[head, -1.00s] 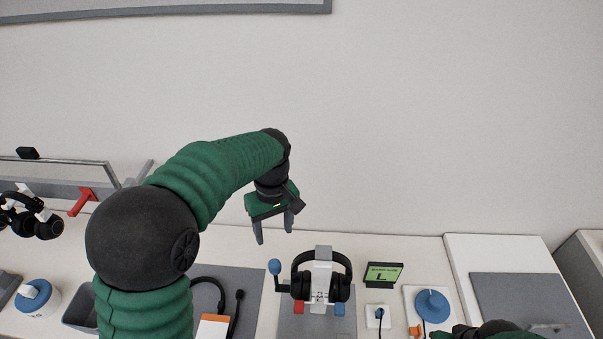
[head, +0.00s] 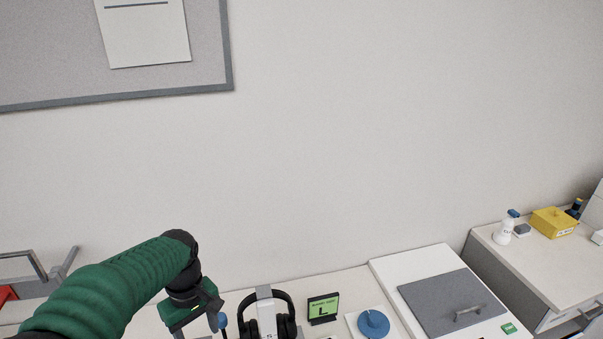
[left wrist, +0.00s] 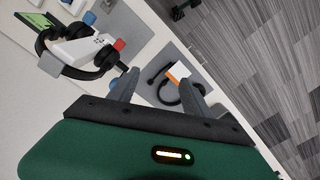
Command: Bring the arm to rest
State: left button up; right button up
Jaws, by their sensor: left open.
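My left arm (head: 115,295) comes in from the left in the head view. Its gripper (head: 200,330) hangs near the bottom edge, left of the black headset (head: 285,322) on its white stand; the fingertips are cut off there. In the left wrist view the two grey fingers (left wrist: 162,88) are apart with nothing between them that they hold. The headset (left wrist: 103,62) lies beyond the fingers to the upper left. My right gripper is not in view.
A green sign (head: 323,308) and a blue disc (head: 373,322) sit right of the headset. A grey panel with a handle (head: 452,300) lies further right. A side counter holds a yellow box (head: 555,222). In the left wrist view, a black cable (left wrist: 158,90) lies beyond the fingers.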

pick_arm(q)
jog(key=s+d+f+m+t+b, duration=0.2)
jog(key=s+f+m+b, duration=0.6)
jog(key=s+f, duration=0.5)
notch_tip(320, 180, down, 4)
jog(key=shift+d+f+m+t+b, duration=0.15)
jog(key=shift+d+m+t+b, duration=0.2)
jog(key=shift+m, duration=0.25)
jog(key=shift+s, duration=0.1)
